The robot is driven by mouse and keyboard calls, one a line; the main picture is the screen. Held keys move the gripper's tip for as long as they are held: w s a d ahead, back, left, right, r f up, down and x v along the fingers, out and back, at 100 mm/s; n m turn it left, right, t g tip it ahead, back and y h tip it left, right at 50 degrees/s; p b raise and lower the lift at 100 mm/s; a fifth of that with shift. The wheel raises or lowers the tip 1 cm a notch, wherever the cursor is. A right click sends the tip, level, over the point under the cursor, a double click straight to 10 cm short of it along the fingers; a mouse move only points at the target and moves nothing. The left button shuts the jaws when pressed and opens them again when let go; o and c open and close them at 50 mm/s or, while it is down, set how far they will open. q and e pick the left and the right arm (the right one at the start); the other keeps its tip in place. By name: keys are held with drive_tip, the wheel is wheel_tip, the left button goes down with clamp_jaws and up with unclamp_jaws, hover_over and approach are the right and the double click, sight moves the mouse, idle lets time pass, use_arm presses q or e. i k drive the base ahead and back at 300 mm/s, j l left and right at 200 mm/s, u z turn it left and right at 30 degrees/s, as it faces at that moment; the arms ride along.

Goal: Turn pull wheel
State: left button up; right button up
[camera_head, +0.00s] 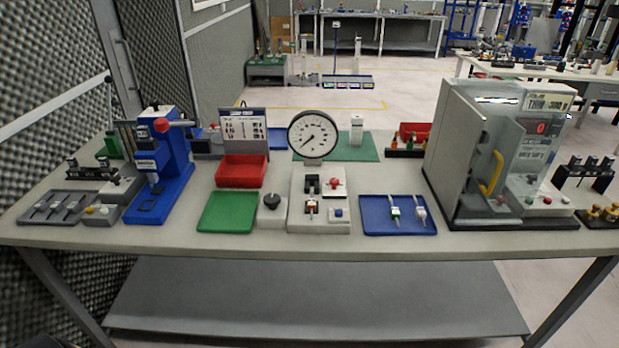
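No part is plainly marked as the pull wheel, and I cannot tell which one it is. A grey gauge device (318,213) stands at the table's front middle with a round white dial (315,135) on top. It has small clamp parts and a red knob (337,183) on its face. Left of it is a small grey block with a round dark knob (271,201). A blue press (165,165) with a red round part (161,125) at its top stands at the left. Neither of my grippers is in view.
A grey table (250,241) carries everything. A green tray (228,212), red bin (242,171) and blue tray (399,215) with small parts surround the gauge device. A grey machine (460,150) with a yellow-handled door stands at the right. A foam wall (50,60) bounds the left.

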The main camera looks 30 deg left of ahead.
sight(271, 200)
drive_tip(key=u, duration=1.15)
